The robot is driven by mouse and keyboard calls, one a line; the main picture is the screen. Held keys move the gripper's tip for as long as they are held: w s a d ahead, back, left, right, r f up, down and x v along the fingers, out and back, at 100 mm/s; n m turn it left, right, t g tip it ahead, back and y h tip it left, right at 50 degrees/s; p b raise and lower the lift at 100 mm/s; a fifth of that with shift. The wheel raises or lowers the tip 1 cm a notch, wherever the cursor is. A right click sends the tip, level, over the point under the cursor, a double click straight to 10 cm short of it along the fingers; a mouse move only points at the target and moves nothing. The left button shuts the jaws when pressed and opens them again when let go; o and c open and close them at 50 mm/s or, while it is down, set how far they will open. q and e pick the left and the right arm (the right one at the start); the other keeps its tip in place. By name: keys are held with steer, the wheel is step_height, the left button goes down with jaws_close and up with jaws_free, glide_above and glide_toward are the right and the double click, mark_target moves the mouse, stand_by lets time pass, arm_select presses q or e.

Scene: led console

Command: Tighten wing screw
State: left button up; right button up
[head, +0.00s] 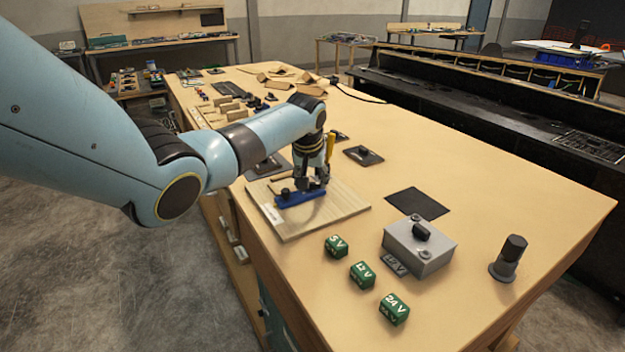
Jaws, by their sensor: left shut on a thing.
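A blue bar (292,200) lies on a pale wooden board (340,203) near the table's left edge. A small dark knob (285,192) stands on the bar's left part. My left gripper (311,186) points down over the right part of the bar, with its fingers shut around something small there. That is where the wing screw seems to be, but the fingers hide it and its shape cannot be made out. My right gripper is not in view.
In front are green blocks marked 5 V (336,246), 12 V (362,274) and 24 V (394,309). A grey box (420,246) with a black knob and a black cylinder (509,258) stand to the right. A dark mat (417,203) lies behind the box.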

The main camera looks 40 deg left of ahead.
arm_select(q)
steer(key=shift+m, duration=0.3)
steer(key=shift+a+m+t+h+p, duration=0.15)
steer(key=shift+m+t+h+p, duration=0.25)
steer(key=shift+m, duration=0.6)
steer(key=shift+a+m+h, duration=0.1)
steer(key=shift+m+h, duration=0.3)
steer(key=shift+m, duration=0.4)
steer(key=shift+m+h+b, duration=0.3)
steer(key=shift+m+b, duration=0.05)
steer(key=shift+m, duration=0.65)
steer(key=shift+a+f+m+h+b, duration=0.1)
steer(key=shift+m+h+b, duration=0.4)
steer(key=shift+m, duration=0.4)
steer(key=m+b, duration=0.2)
steer(key=b, duration=0.1)
steer(key=m+h+b, duration=0.1)
steer(key=m+b, duration=0.1)
steer(key=m, duration=0.1)
steer(key=m+g+h+b, duration=0.1)
steer(key=m+b, duration=0.1)
steer(key=b, duration=0.1)
steer(key=shift+w+a+m+b, duration=0.2)
steer(key=shift+a+m+b, duration=0.05)
steer(key=shift+m+b, duration=0.1)
steer(key=shift+r+m+g+h+b, duration=0.2)
steer(key=shift+m+g+h+b, duration=0.15)
steer(key=shift+m+b, duration=0.65)
steer(key=shift+a, duration=0.1)
